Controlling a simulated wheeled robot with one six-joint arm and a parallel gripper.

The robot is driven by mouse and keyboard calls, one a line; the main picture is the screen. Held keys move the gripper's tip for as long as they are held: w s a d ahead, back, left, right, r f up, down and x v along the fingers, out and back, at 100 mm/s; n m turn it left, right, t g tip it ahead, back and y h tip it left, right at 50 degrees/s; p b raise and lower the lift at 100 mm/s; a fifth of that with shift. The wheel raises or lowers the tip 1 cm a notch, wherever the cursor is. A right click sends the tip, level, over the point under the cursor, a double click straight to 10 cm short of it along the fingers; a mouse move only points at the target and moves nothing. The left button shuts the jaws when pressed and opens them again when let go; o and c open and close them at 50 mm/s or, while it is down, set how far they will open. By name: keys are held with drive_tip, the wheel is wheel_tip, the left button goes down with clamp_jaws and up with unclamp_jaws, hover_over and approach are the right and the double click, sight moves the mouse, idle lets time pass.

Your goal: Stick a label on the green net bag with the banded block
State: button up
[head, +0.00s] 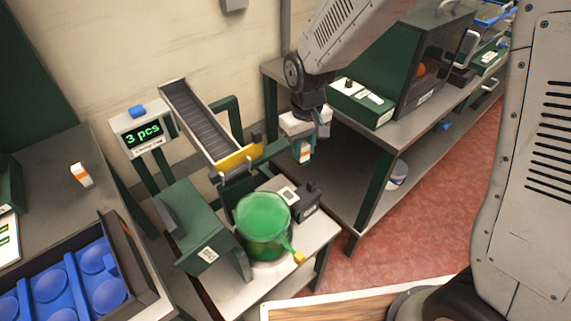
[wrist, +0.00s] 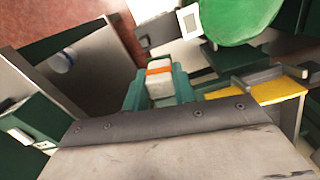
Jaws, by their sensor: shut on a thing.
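The green net bag (head: 263,222) stands on the small packing table in the head view, full and rounded, with a yellow piece at its lower right. Its green side also shows at the top of the wrist view (wrist: 238,18). My gripper (head: 303,140) is shut on the banded block (head: 303,153), a white block with an orange band. It holds the block in the air, above and to the right of the bag and apart from it. In the wrist view the block (wrist: 159,84) sits between the teal fingers. No label shows clearly on the bag.
A chute (head: 200,120) with a yellow lip (head: 240,157) ends just behind the bag. A display (head: 143,137) reads "3 pcs". A second white block with an orange band (head: 81,175) stands on the left table. A dark green machine (head: 205,230) stands left of the bag.

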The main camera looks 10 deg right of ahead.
drive_tip(key=s+a+n, duration=0.2)
drive_tip(key=s+a, duration=0.2)
drive_tip(key=s, duration=0.1)
drive_tip(key=shift+s+a+f, duration=0.1)
drive_tip(key=shift+f, duration=3.05)
drive_tip(key=shift+f, duration=0.55)
wheel_tip(320, 180, up, 7)
idle(0.6)
